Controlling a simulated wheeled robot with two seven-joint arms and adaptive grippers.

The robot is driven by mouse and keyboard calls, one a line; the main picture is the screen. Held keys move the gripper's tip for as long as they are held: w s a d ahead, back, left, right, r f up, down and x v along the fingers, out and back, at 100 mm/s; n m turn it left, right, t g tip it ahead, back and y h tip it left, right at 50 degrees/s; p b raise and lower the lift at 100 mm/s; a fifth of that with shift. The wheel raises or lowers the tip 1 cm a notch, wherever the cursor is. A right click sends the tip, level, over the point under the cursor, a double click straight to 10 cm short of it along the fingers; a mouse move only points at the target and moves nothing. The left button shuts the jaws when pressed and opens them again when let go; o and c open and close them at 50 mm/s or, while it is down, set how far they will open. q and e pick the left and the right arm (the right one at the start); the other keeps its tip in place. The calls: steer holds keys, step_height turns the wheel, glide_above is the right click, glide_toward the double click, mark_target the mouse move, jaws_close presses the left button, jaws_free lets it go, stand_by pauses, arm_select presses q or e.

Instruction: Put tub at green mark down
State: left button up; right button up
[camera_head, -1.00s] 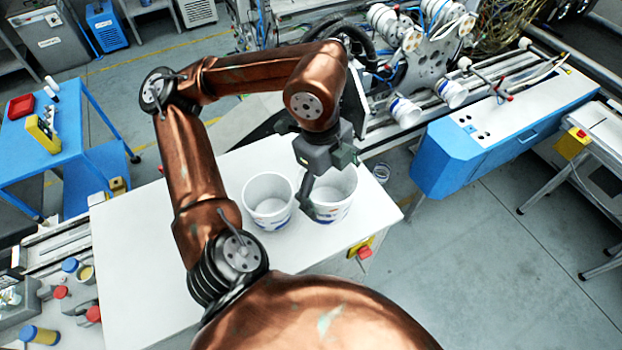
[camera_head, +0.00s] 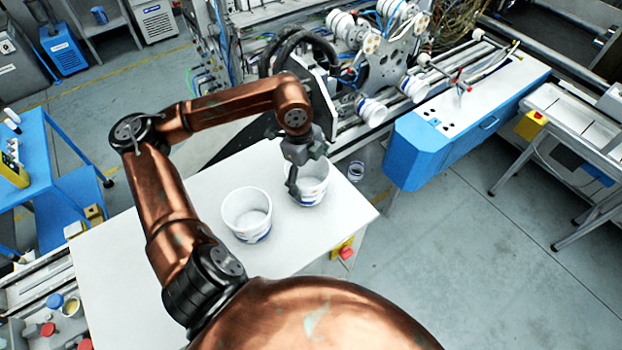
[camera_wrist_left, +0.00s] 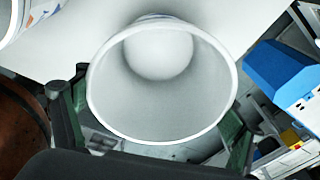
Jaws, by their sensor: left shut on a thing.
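A white tub (camera_head: 317,184) with blue marks near its base is between the fingers of my left gripper (camera_head: 303,171), over the far right part of the white table (camera_head: 150,255). My left gripper is shut on this tub. In the left wrist view the held tub (camera_wrist_left: 120,95) shows its open mouth and empty inside, with a finger at each side. I cannot tell whether its base touches the table. A second white tub (camera_head: 236,222) stands upright on the table to the left and nearer, apart from the held one. I cannot make out a green mark. My right gripper is out of view.
A labelling machine (camera_head: 395,65) with rollers stands behind the table, and a blue and white machine body (camera_head: 425,150) stands to the right. A yellow and red button box (camera_head: 345,250) is at the table's right edge. The table's left part is clear.

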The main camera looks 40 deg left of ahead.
arm_select(q)
steer(key=shift+f, duration=0.85)
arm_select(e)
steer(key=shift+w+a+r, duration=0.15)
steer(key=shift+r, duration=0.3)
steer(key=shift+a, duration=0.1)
arm_select(q)
steer(key=o, duration=1)
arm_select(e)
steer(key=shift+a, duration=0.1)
arm_select(q)
steer(key=shift+r, duration=0.2)
step_height(320, 180, up, 12)
steer(key=s+a+b, duration=0.1)
steer(key=b, duration=0.1)
steer(key=shift+a+f, duration=0.25)
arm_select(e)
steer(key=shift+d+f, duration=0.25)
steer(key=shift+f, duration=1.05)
